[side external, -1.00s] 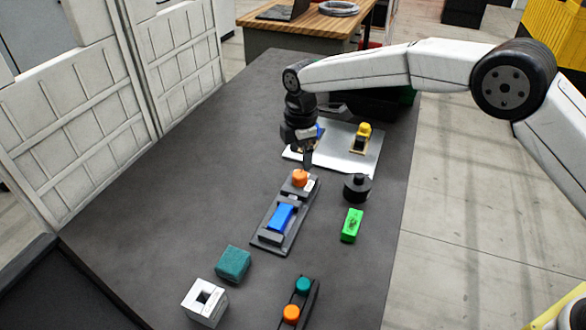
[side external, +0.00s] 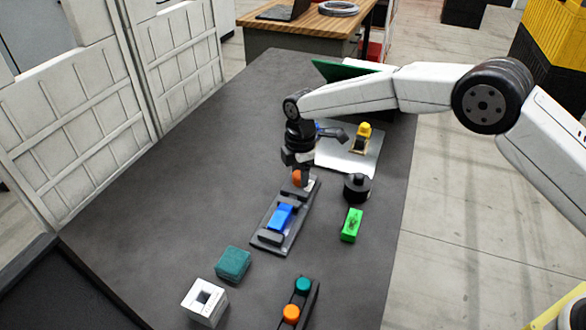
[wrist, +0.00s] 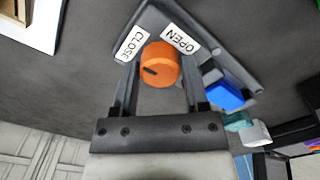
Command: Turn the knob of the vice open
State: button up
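The vice (side external: 270,238) is a grey base on the table with a blue block (side external: 281,216) in it. Its round orange knob (side external: 296,178) is at the far end, partly hidden by my gripper in the side view. In the wrist view the knob (wrist: 163,62) has a dark mark on its left, towards the CLOSE label (wrist: 131,44); the OPEN label (wrist: 180,38) is to the right. My gripper (wrist: 160,72) has one finger on each side of the knob. I cannot tell whether the fingers press on it.
A black cylinder (side external: 357,188) and a green block (side external: 351,225) stand right of the vice. A metal plate (side external: 365,172) with a yellow-topped part lies behind. A teal block (side external: 233,263), a white holed block (side external: 204,302) and a two-button box (side external: 306,301) are in front.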

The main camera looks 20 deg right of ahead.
grip_shut()
jog(key=shift+m, duration=0.5)
jog(key=m, duration=0.3)
jog(key=shift+m, duration=0.3)
jog(key=m, duration=0.4)
jog(key=shift+m, duration=0.3)
jog(key=m, duration=0.8)
jog(key=shift+r+m, duration=0.1)
jog(key=shift+m, duration=0.3)
